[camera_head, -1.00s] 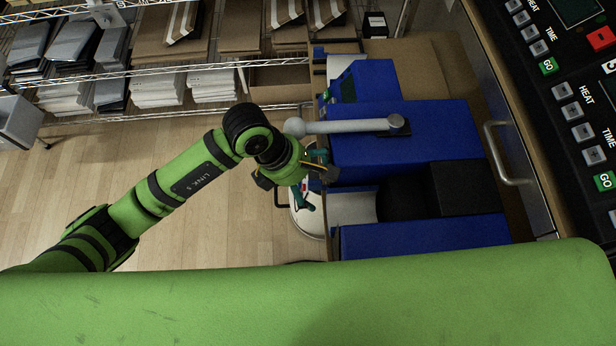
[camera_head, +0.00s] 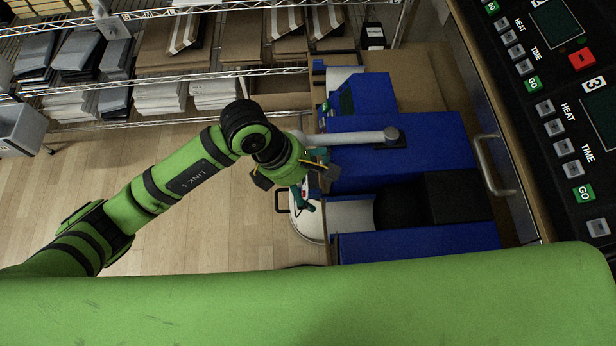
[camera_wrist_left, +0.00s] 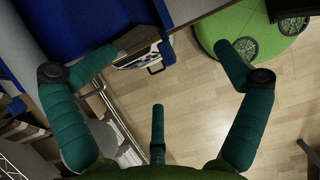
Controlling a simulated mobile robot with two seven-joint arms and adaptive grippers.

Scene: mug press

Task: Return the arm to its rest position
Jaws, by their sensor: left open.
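My left arm comes in from the left in the head view. Its gripper (camera_head: 305,188) hangs at the left side of the blue mug press (camera_head: 400,145), just below the press's grey lever (camera_head: 350,138). In the left wrist view the teal fingers (camera_wrist_left: 166,55) are spread wide, with nothing between them. I cannot tell whether the gripper touches the lever or this object. My right gripper is not in view.
Wire shelving (camera_head: 150,85) with boxes and packets stands along the back. Control panels (camera_head: 570,110) with buttons are at the right. Wooden floor (camera_head: 180,240) is open left of the press. In the wrist view a green rounded base (camera_wrist_left: 250,35) sits on the floor.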

